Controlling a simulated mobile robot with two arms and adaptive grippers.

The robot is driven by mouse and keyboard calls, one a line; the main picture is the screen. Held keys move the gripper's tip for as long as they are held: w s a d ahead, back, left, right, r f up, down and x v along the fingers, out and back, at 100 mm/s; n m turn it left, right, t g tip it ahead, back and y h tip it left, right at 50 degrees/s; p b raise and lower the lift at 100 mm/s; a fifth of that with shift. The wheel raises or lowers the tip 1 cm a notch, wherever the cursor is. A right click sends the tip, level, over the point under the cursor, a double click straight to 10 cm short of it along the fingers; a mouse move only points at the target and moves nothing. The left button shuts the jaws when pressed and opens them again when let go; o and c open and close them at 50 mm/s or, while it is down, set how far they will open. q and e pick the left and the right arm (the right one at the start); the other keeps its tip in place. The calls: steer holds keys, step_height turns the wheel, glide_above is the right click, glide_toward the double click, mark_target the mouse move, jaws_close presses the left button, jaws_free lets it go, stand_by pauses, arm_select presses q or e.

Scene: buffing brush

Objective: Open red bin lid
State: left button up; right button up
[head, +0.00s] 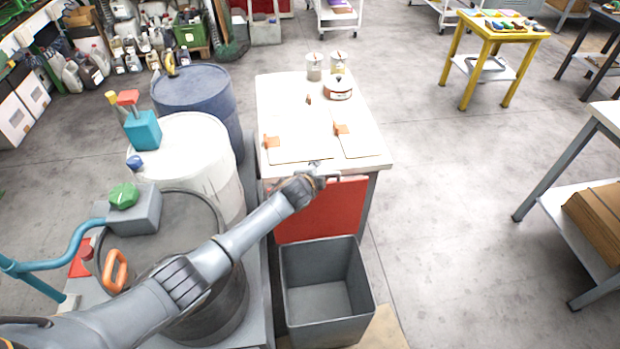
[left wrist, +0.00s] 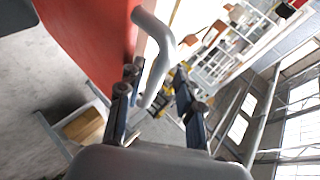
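The grey bin (head: 325,292) stands on the floor at the front of the bench, its top open and its inside showing empty. Its red lid (head: 322,212) stands raised behind the opening, against the bench front. My left gripper (head: 318,174) is at the lid's upper edge. In the left wrist view the red lid (left wrist: 90,40) fills the upper left, and a curved grey handle (left wrist: 157,50) reaches between my left gripper's fingers (left wrist: 155,97). The fingers are apart, with gaps beside the handle. My right gripper is not in view.
The white-topped bench (head: 285,100) behind the lid carries cans and clipboards. A white drum (head: 195,160), a blue drum (head: 195,88) and a dark drum stand to the left, near my arm. The floor (head: 440,230) right of the bin is clear.

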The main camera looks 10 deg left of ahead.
arm_select(q)
steer(key=v, duration=1.1)
steer(key=s+a+f+n+g+y, duration=0.1)
steer(key=s+a+n+g, duration=0.3)
steer(key=s, duration=0.8)
steer(key=s+a+f+n+g, duration=0.1)
steer(key=s+a+n, duration=0.35)
steer(key=s, duration=0.75)
steer(key=s+a+f+n+g+y, duration=0.1)
steer(key=s+a+n+g, duration=0.15)
steer(key=s+n, duration=0.6)
steer(key=s+f+m+g+b, duration=0.1)
steer(key=s+f, duration=0.2)
steer(key=f, duration=1.1)
steer(key=s+f+m+g+b, duration=0.1)
steer(key=s+f, duration=0.1)
steer(key=f, duration=1.3)
steer(key=s+a+f+b, duration=0.1)
steer(key=s+a+f, duration=0.1)
steer(key=s+f, duration=1.4)
steer(key=shift+s+a+f+m+g+b, duration=0.15)
steer(key=shift+s+f+m+g+b, duration=0.2)
steer(key=shift+f, duration=0.1)
